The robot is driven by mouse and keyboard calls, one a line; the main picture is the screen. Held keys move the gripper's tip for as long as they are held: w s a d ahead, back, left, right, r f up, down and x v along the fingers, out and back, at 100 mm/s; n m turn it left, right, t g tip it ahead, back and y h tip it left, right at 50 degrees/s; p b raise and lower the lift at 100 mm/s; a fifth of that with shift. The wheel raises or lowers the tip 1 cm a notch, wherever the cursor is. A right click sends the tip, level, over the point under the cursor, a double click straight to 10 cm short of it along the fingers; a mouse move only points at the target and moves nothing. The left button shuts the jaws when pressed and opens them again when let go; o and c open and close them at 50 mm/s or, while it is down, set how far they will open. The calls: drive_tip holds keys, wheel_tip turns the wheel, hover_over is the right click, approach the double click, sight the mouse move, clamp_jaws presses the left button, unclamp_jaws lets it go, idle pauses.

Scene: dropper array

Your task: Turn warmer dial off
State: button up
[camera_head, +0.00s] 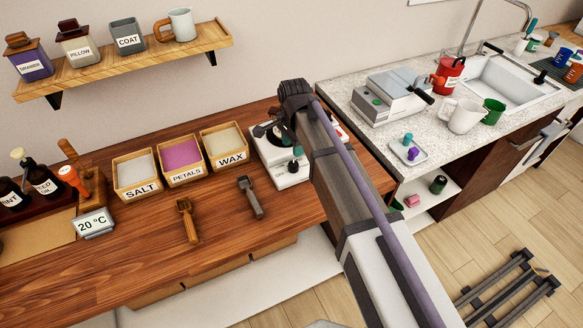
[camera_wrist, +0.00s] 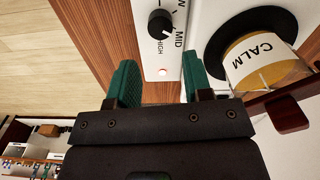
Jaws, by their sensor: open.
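The warmer (camera_head: 290,180) is a white unit on the wooden counter, partly hidden behind my arm in the head view. In the wrist view its white panel (camera_wrist: 182,20) carries a black round dial (camera_wrist: 160,23) with a pale pointer mark. MID and HIGH are printed beside the dial; another label is cut off at the top edge. A small pale light (camera_wrist: 162,71) sits below it. My gripper (camera_wrist: 158,60) is open and empty. Its two green fingers are apart, one on each side of the dial's line and short of it. No contact with the dial shows.
A jar labelled CALM (camera_wrist: 250,62) sits on a black round plate close to the right finger. A dark red piece (camera_wrist: 290,115) is beside it. Salt (camera_head: 137,173), petals (camera_head: 182,158) and wax (camera_head: 224,144) boxes stand left of the warmer; two scoops lie in front.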

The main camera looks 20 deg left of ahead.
sight(293, 164)
wheel_tip(293, 164, down, 8)
drive_tip(key=b, duration=0.6)
drive_tip(key=shift+f+b, duration=0.2)
drive_tip(key=shift+b, duration=0.2)
drive_tip(key=shift+r, duration=0.1)
drive_tip(key=shift+c, duration=0.2)
drive_tip(key=c, duration=0.6)
